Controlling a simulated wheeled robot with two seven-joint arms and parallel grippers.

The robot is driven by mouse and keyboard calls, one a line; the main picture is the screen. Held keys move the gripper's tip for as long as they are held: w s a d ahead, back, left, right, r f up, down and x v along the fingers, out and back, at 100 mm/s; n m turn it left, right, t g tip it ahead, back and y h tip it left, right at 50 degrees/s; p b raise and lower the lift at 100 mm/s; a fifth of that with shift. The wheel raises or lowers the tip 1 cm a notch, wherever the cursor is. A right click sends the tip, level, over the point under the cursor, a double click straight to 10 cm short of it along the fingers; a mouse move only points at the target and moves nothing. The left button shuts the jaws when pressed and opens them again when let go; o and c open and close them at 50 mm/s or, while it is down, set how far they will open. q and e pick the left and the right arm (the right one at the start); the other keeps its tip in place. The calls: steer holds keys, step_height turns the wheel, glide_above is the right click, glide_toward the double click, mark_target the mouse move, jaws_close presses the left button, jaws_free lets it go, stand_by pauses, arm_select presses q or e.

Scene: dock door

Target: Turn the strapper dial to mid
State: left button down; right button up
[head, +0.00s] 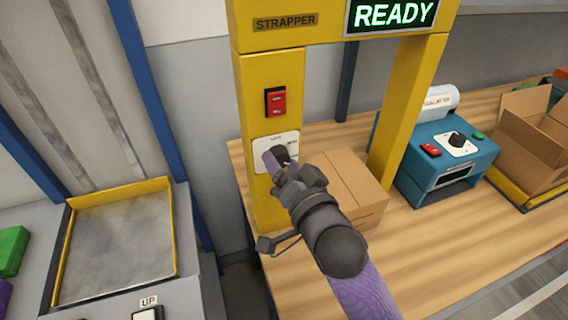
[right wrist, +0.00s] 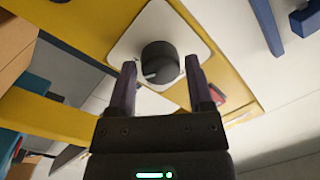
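The strapper (head: 262,95) is a yellow frame with a lit READY sign (head: 394,14). Its dial is a black knob on a white plate (head: 264,150) on the left post, and my right gripper partly hides it in the head view. In the right wrist view the dial (right wrist: 160,62) shows clearly, with a pale pointer mark at its lower left. My right gripper (right wrist: 162,88) is open, its two fingers apart, with the fingertips near the dial's lower edge on either side. I cannot tell if they touch it. My left gripper is not in view.
A red rocker switch (head: 275,102) sits above the dial. A closed cardboard box (head: 345,185) stands under the frame, close to my right arm. A teal machine (head: 450,160) with its own dial and an open carton (head: 525,125) stand farther right on the wooden bench.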

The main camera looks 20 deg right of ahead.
jaws_close()
steer(key=shift+r+n+p, duration=0.1)
steer(key=shift+n+p, duration=0.3)
steer(key=shift+p, duration=0.15)
steer(key=n+p, duration=0.4)
steer(key=p, duration=0.1)
steer(key=shift+r+n+g, duration=0.2)
steer(key=shift+n+g, duration=0.1)
steer(key=shift+n+h+p, duration=0.4)
steer(key=shift+n+p, duration=0.65)
steer(key=shift+n, duration=0.15)
steer(key=shift+f+n+p, duration=0.1)
steer(key=shift+n+p, duration=0.65)
steer(key=shift+n, duration=1.05)
